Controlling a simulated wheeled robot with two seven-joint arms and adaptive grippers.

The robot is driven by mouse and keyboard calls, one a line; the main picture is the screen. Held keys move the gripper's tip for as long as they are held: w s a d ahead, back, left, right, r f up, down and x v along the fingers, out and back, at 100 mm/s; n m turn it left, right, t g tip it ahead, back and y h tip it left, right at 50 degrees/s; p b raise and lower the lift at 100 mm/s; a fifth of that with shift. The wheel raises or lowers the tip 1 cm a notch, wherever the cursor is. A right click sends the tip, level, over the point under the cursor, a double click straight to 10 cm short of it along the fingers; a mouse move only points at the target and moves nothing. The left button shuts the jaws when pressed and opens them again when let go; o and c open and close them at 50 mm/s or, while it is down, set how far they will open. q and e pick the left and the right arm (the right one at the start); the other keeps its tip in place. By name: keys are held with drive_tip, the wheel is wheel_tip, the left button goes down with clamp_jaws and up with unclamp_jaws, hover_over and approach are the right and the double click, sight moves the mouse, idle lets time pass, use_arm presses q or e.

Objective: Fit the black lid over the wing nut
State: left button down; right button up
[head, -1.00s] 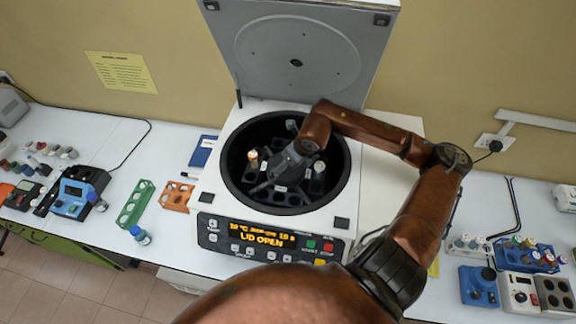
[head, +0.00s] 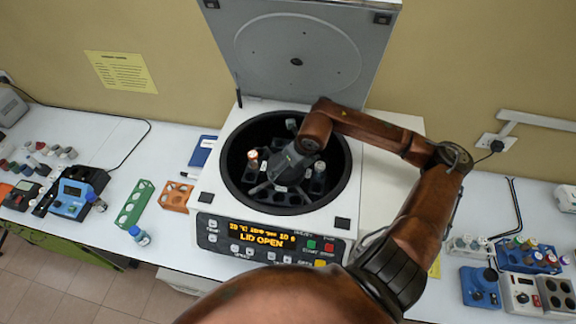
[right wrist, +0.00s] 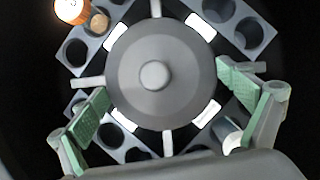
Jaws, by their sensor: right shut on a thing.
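The black lid (right wrist: 130,75), a dark grey disc with a round knob at its centre, is between the two green finger pads of my right gripper (right wrist: 163,85) in the right wrist view. The gripper is shut on it, one finger at each side. The lid lies over the middle of the centrifuge rotor (right wrist: 88,82). The wing nut is hidden, and I cannot tell whether the lid rests on it or hovers above. In the head view my right gripper (head: 283,166) reaches down into the bowl. My left gripper is not in view.
The centrifuge (head: 208,205) stands with its cover (head: 255,55) raised behind my arm. The rotor holds an orange-capped tube (right wrist: 70,10). A green rack (head: 134,204) and an orange rack (head: 176,196) stand at left.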

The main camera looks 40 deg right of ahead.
drive_tip(key=b, duration=0.2)
drive_tip(key=shift+f+b, duration=0.15)
drive_tip(key=shift+b, duration=0.25)
idle(2.3)
idle(0.4)
drive_tip(key=o, duration=0.9)
drive_tip(key=shift+r+p, duration=1.2)
drive_tip(key=shift+r, duration=2.3)
drive_tip(key=shift+c, duration=0.6)
clamp_jaws()
